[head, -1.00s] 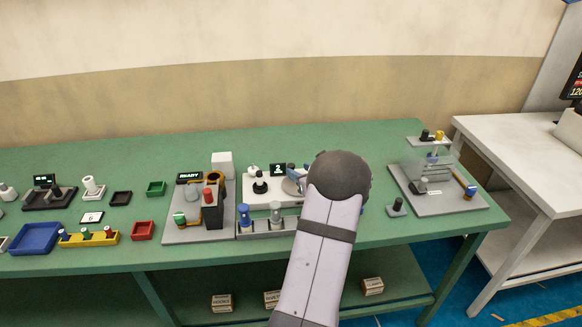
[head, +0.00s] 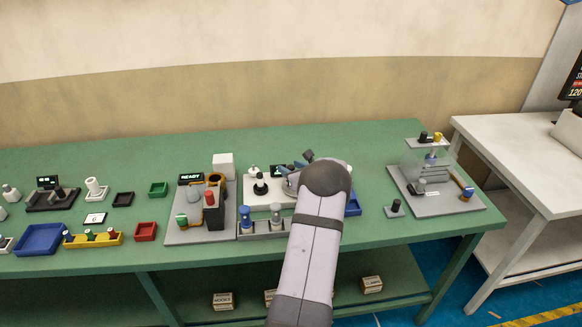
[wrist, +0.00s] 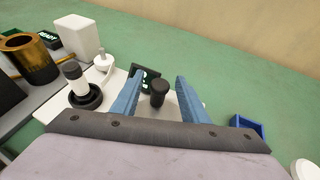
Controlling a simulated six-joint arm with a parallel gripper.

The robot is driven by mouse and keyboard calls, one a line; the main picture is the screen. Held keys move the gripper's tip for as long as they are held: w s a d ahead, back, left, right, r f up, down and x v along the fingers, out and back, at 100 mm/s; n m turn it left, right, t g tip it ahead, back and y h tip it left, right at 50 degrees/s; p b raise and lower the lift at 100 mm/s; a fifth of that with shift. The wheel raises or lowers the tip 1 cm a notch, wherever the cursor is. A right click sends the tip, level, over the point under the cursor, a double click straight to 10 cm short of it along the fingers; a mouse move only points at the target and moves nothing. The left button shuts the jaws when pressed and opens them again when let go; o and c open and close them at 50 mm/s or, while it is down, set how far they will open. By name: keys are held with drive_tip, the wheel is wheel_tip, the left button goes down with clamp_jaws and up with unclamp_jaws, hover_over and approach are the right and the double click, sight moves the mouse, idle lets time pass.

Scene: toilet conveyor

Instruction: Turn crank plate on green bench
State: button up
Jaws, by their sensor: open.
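The green bench (head: 390,150) carries a white fixture base (head: 262,200) with a small dark display on it. In the wrist view, a black upright knob (wrist: 158,94) stands on a pale plate on this base; I take it for the crank plate's handle. My gripper (wrist: 159,80) is open, with its blue fingers on either side of the knob and gaps on both sides. I cannot tell whether the fingertips are level with the knob. In the head view, my wrist hides most of the plate and the knob.
A blue tray (wrist: 247,126) lies to the right. A station with a READY display (head: 190,178) stands to the left. A grey fixture (head: 440,190) stands farther right.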

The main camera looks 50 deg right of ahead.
clamp_jaws()
idle(0.4)
drive_tip(key=n+y, duration=0.1)
drive_tip(key=a+n+t+y+b, duration=0.1)
drive_tip(key=y, duration=0.1)
drive_tip(key=n+y, duration=0.1)
drive_tip(key=n, duration=0.1)
drive_tip(key=shift+w+a+f+b, duration=0.15)
drive_tip(key=shift+a+b, duration=0.1)
drive_tip(key=shift+b, duration=0.15)
drive_tip(key=shift+a+n+y+b, duration=0.25)
drive_tip(key=shift+n+y+b, duration=0.4)
drive_tip(key=shift+y+b, duration=0.15)
drive_tip(key=shift+a+n+y+b, duration=0.25)
drive_tip(key=shift+n+y+b, duration=0.45)
drive_tip(key=shift+y, duration=0.2)
drive_tip(key=shift+a+r+n+y+b, duration=0.2)
drive_tip(key=shift+n+y+b, duration=0.1)
drive_tip(key=shift+y, duration=0.1)
